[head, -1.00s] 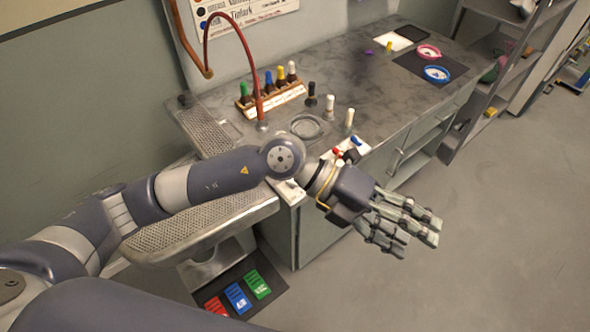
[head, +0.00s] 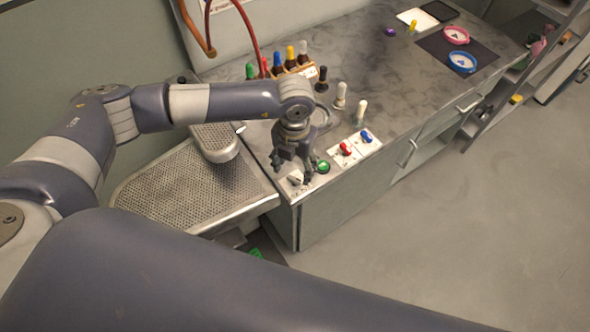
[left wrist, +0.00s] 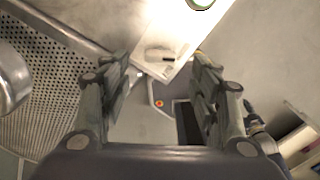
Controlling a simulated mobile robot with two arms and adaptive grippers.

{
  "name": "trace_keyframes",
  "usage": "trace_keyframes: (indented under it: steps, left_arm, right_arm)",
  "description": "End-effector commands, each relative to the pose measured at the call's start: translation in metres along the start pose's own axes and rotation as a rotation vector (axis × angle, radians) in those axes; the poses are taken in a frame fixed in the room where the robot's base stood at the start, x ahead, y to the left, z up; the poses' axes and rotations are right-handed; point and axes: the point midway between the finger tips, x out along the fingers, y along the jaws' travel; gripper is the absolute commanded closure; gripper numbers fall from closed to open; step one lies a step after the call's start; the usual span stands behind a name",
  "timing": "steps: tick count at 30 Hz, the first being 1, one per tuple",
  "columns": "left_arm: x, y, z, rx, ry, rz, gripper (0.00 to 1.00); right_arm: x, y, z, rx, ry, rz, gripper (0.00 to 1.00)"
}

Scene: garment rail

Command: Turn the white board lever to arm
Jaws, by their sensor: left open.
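The white board (head: 285,186) lies at the counter's front left corner, with a small pale lever (head: 296,178) on it. The board also shows at the top of the left wrist view (left wrist: 183,22), with the pale lever (left wrist: 160,55) near its end. My left gripper (head: 292,170) points down over this board, its fingers open around the lever's place in the head view. In the left wrist view the open fingers (left wrist: 160,88) have nothing between them, and the lever appears beyond their tips. I cannot tell whether a finger touches it. My right gripper is not in view.
A green button (head: 323,167) sits close right of the fingers. A perforated metal tray (head: 185,190) lies left. Bottles and upright handles stand behind.

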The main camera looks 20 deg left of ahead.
Motion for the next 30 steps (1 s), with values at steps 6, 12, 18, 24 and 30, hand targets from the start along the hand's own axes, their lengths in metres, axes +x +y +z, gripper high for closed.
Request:
trace_keyframes:
  steps: [6,12,18,24,30]
  left_arm:
    - [0.033,-0.001,0.000,-0.001,0.003,-0.002,0.43]
    - [0.047,-0.001,0.000,0.001,0.000,-0.002,0.43]
    - [0.049,-0.001,0.000,0.001,-0.001,-0.003,0.43]
    - [0.048,-0.001,0.000,0.001,-0.001,-0.003,0.75]
    - [0.048,-0.001,0.000,0.001,-0.001,-0.003,0.87]
  right_arm:
    - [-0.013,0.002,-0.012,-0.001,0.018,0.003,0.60]
    - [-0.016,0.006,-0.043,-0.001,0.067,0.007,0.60]
    - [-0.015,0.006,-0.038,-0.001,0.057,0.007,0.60]
    - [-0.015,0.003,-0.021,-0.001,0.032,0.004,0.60]
    - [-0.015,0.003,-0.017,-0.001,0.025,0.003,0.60]
